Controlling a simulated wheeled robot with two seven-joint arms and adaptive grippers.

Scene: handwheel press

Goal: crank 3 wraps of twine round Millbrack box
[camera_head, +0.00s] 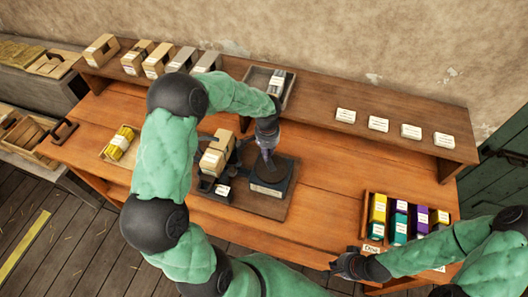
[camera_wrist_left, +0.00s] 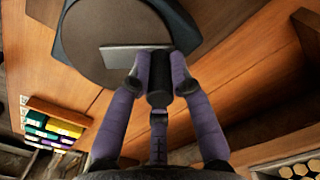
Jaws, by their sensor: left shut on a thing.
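A tan box (camera_head: 214,160) sits in the dark press (camera_head: 236,205) at the middle of the bench. Its label is too small to read, so I cannot tell whether it is the Millbrack box. The press's round dark wheel (camera_head: 287,172) lies flat at its right; it also fills the top of the left wrist view (camera_wrist_left: 100,55). My left gripper (camera_head: 266,158) is above the wheel, its purple fingers (camera_wrist_left: 159,75) shut around the upright black crank knob (camera_wrist_left: 159,97). No twine can be made out. My right gripper (camera_head: 346,265) is at the bench's front edge; its fingers are unclear.
Several boxes (camera_head: 102,50) and a grey tray (camera_head: 287,98) stand on the back shelf, with white cards (camera_head: 378,124) at right. A tray with yellow bundles (camera_head: 121,142) is at left. A wooden crate of coloured packs (camera_head: 366,213) is at right. Bench between press and crate is clear.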

